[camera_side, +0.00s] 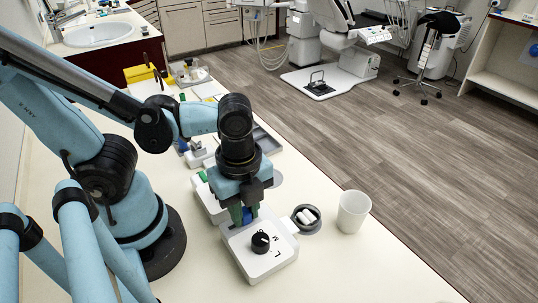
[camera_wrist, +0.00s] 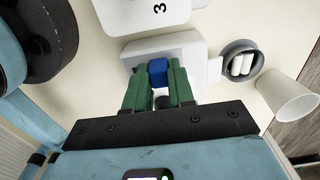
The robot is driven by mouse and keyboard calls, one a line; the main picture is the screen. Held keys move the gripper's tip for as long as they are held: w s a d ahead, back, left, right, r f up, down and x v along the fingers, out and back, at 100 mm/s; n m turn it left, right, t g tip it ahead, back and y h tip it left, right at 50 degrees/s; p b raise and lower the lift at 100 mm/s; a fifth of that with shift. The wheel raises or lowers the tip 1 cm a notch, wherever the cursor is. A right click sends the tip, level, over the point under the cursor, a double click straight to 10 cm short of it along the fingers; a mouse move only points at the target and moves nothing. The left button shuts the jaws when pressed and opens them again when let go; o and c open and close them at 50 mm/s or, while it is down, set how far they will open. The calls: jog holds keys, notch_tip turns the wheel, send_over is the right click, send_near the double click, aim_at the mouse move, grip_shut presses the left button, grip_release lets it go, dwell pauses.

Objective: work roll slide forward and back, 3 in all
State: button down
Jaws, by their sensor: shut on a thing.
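A white box (camera_side: 262,262) with a black knob (camera_side: 261,242) and printed letters stands on the counter below my gripper. A blue slide piece (camera_wrist: 158,72) shows at the box in the wrist view, between my green fingers. My gripper (camera_wrist: 159,78) is shut on this blue piece. In the side view the blue piece (camera_side: 247,215) is mostly hidden by the fingers, at the end of the box away from the knob. In the wrist view the white box (camera_wrist: 185,45) is partly covered by my fingers.
A round grey dish (camera_side: 316,225) with white rolls sits right of the box, and a white cup (camera_side: 353,212) stands beyond it. Another white device (camera_wrist: 130,14) marked 3 is close by. A yellow box (camera_side: 138,74) and small items stand farther back. The front right counter is clear.

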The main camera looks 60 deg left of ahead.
jog(key=shift+w, duration=0.95)
jog(key=c, duration=1)
grip_release()
jog(key=shift+o, duration=0.2)
jog(key=shift+s, duration=0.1)
notch_tip(320, 180, up, 12)
